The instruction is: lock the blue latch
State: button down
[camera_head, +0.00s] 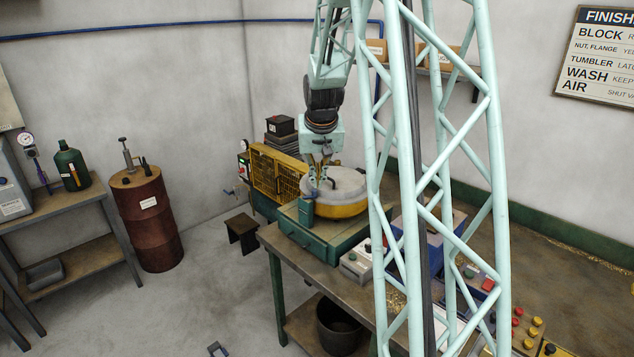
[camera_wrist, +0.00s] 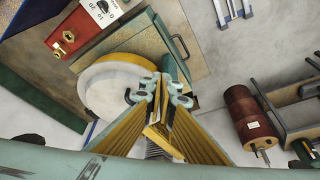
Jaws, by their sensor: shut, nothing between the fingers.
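The blue latch (camera_head: 308,188) stands at the left front edge of a round yellow tumbler (camera_head: 349,208) with a grey lid (camera_head: 349,184). Its exact turn cannot be made out at this size. My gripper (camera_head: 319,177) points down at the latch side of the lid, just above or beside the latch; contact cannot be told. In the wrist view my gripper (camera_wrist: 164,84) is shut and empty, over the edge of the lid (camera_wrist: 108,88). The latch seems hidden behind the fingers there. A dark handle on the lid shows beside the fingers.
The tumbler stands on a green base (camera_head: 302,237) on the workbench (camera_head: 279,240). A yellow cage (camera_head: 276,174) stands behind it on the left. A grey control box (camera_head: 356,263) lies in front on the right. A red barrel (camera_head: 149,222) stands clear on the floor.

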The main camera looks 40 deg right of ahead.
send_near(317, 195)
jog(key=shift+s+a+f, duration=1.1)
jog(key=shift+a+f, duration=0.35)
jog(key=shift+f, duration=1.05)
jog(key=shift+w+d+f+p, duration=0.1)
jog(key=shift+w+d+p, duration=0.2)
jog(key=shift+w+d, duration=0.45)
jog(key=shift+w+d+f+p, duration=0.1)
jog(key=shift+w+d+p, duration=0.3)
jog(key=shift+w, duration=0.5)
jog(key=shift+w+d+b, duration=0.35)
jog(key=shift+d+b, duration=0.5)
jog(key=shift+b, duration=0.6)
jog(key=shift+w+d+b, duration=0.25)
jog(key=shift+d+b, duration=0.05)
jog(key=shift+b, duration=0.05)
jog(key=shift+s+a+b, duration=0.15)
jog(key=shift+s+b, duration=0.2)
jog(key=shift+s, duration=0.45)
jog(key=s+r, duration=0.6)
jog(key=r, duration=0.3)
jog(key=shift+a+r+b, duration=0.25)
jog(key=shift+a+b, duration=0.05)
jog(key=shift+a, duration=0.1)
